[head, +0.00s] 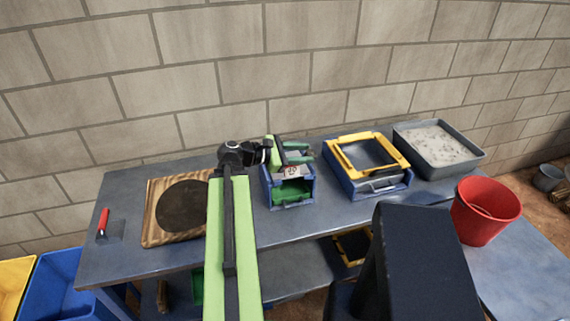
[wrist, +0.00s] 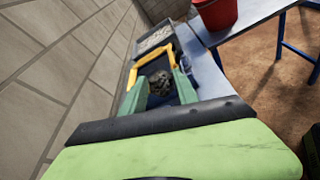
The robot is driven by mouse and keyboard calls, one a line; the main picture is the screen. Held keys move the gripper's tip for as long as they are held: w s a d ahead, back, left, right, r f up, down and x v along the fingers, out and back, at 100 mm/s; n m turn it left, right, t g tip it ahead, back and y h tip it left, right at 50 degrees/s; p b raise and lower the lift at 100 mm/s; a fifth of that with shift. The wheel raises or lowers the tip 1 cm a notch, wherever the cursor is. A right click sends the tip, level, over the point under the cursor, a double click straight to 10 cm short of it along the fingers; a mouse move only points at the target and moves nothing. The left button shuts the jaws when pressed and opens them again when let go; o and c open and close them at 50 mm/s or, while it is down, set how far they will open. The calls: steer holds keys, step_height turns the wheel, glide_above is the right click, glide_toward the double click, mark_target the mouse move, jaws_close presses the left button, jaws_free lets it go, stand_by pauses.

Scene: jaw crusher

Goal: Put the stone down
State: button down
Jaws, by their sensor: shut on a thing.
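A rough grey-brown stone (wrist: 158,82) is between the two green fingers of my gripper (wrist: 159,90) in the wrist view. The gripper is shut on it. In the head view my gripper (head: 299,153) is over the back of a small blue machine with a green tray and a label (head: 290,192), likely the jaw crusher. The fingers point right, toward the yellow-framed box. I cannot make out the stone in the head view. The gripper's height above the machine is hard to tell.
A yellow-framed blue box (head: 369,157) stands right of the machine, then a grey tray of pale gravel (head: 438,147) and a red bucket (head: 486,211). A round dark plate on a wooden board (head: 163,210) and a red-handled trowel (head: 104,223) lie left. A block wall (head: 220,75) stands close behind.

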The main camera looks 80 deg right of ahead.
steer(key=w+d+f+b, duration=0.4)
steer(key=w+d, duration=0.1)
steer(key=w+d+f+b, duration=0.2)
steer(key=w, duration=0.1)
steer(key=shift+d+f+b, duration=0.25)
steer(key=shift+f+b, duration=0.15)
steer(key=shift+w+d+f, duration=0.15)
steer(key=shift+w+d, duration=0.1)
steer(key=shift+w, duration=0.15)
step_height(320, 180, down, 4)
steer(key=b, duration=0.4)
steer(key=shift+r, duration=0.2)
steer(key=shift+a, duration=0.2)
steer(key=shift+r, duration=0.1)
steer(key=c, duration=0.9)
jaws_free()
steer(key=shift+c, duration=0.2)
